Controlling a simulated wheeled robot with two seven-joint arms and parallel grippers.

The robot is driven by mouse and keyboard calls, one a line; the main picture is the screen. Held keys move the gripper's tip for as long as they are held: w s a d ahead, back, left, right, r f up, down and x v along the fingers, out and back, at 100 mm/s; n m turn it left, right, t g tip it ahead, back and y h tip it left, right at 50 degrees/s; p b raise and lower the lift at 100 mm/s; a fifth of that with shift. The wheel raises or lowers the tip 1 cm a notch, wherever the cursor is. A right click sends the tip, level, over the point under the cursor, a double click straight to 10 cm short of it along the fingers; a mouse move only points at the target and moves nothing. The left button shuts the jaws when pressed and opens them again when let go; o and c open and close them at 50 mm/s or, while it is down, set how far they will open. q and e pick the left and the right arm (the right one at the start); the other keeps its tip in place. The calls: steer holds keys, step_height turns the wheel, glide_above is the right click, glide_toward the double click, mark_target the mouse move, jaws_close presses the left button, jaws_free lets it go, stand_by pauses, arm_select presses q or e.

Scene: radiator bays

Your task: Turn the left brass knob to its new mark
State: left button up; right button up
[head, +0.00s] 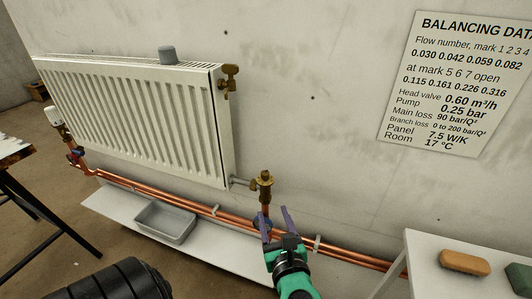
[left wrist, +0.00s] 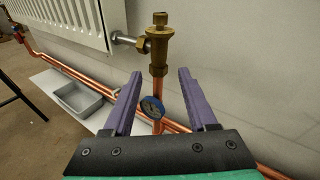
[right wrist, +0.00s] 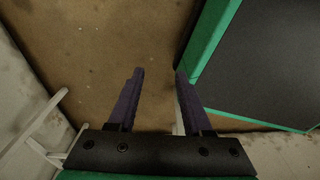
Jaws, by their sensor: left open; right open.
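A brass valve (head: 264,184) with a small brass top stands at the radiator's lower right corner, on a vertical copper pipe. In the left wrist view the brass valve (left wrist: 159,38) stands upright, beyond the fingertips. Another brass fitting (head: 230,78) sits at the radiator's upper right corner. I cannot tell which brass part is the left knob, and no mark is readable. My left gripper (head: 275,212) is open and empty below the valve; its fingers (left wrist: 160,75) point toward the pipe, apart from the valve. My right gripper (right wrist: 159,72) is open and empty over brown floor.
The white radiator (head: 130,110) hangs on the wall, with copper pipes (head: 190,206) below. A grey tray (head: 165,222) stands on a low white board. A white table (head: 425,260) at right holds a sponge (head: 465,262).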

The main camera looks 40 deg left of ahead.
arm_select(q)
steer(key=m+y, duration=0.1)
glide_toward(265, 176)
steer(key=f, duration=0.1)
steer(key=shift+t, duration=0.4)
steer(key=x, duration=1.4)
steer(key=shift+a+f, duration=0.1)
steer(key=shift+a, duration=0.05)
steer(key=shift+p, duration=0.3)
jaws_close()
